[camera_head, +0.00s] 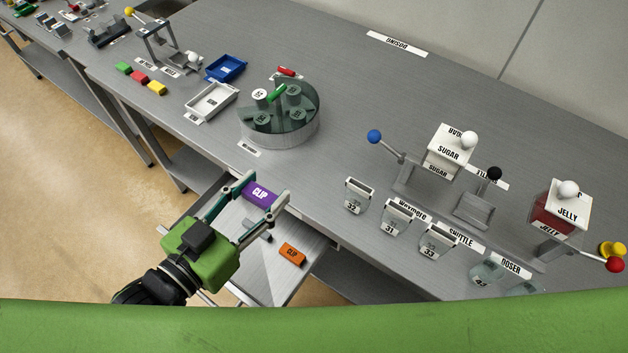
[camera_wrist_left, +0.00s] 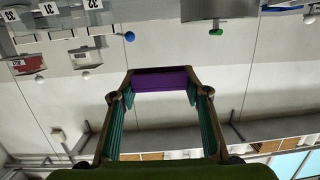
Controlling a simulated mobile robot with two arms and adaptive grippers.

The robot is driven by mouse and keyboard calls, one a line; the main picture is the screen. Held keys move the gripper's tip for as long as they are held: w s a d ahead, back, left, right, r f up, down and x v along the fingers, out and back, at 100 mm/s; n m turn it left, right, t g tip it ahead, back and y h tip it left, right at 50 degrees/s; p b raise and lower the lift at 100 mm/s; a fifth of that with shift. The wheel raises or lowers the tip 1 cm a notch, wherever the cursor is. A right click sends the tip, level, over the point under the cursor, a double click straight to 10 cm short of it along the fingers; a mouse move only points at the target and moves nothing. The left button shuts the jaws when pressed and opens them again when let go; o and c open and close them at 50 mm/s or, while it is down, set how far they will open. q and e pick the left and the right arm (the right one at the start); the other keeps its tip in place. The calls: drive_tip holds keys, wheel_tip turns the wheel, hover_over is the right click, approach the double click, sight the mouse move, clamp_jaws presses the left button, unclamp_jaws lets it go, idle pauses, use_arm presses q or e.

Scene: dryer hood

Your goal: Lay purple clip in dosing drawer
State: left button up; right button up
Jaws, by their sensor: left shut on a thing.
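The purple clip (camera_head: 260,195) is a small block with the word CLIP on it. My left gripper (camera_head: 262,192) is shut on it, with one finger at each end. The clip also shows in the left wrist view (camera_wrist_left: 161,80), between the fingertips. In the head view the clip appears over the back of the open dosing drawer (camera_head: 262,277), by the table's front edge; its height above the drawer is hard to tell. An orange clip (camera_head: 292,254) lies in the drawer, to the right of my gripper. My right gripper is not in view.
A round carousel (camera_head: 283,138) stands behind the drawer on the table. Small labelled cups (camera_head: 358,195) stand to the right, near SUGAR (camera_head: 449,152) and JELLY (camera_head: 561,208) dispensers. White (camera_head: 211,103) and blue (camera_head: 226,69) trays lie at the left. The drawer's front part looks bare.

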use_arm(q)
drive_tip(key=shift+m+h, duration=0.3)
drive_tip(key=d, duration=0.1)
drive_tip(key=s+d, duration=0.1)
drive_tip(key=d, duration=0.1)
drive_tip(key=s+d, duration=0.1)
drive_tip(key=shift+s+d+r, duration=0.1)
drive_tip(key=shift+d+r, duration=0.1)
drive_tip(key=b, duration=0.4)
hover_over(314, 185)
drive_tip(key=s, duration=0.1)
drive_tip(key=f, duration=0.8)
drive_tip(key=shift+s+a+f, duration=0.1)
drive_tip(key=shift+a+f, duration=0.05)
drive_tip(key=shift+a, duration=0.1)
drive_tip(key=shift+w+d+f, duration=0.1)
drive_tip(key=shift+w+f, duration=0.25)
drive_tip(key=shift+f, duration=0.1)
drive_tip(key=f, duration=0.1)
drive_tip(key=f+p, duration=0.1)
drive_tip(key=f, duration=0.1)
drive_tip(key=shift+w+d+f, duration=0.15)
drive_tip(key=shift+w+d, duration=0.05)
drive_tip(key=shift+w, duration=0.15)
drive_tip(key=shift+f, duration=0.1)
drive_tip(key=shift+f, duration=0.1)
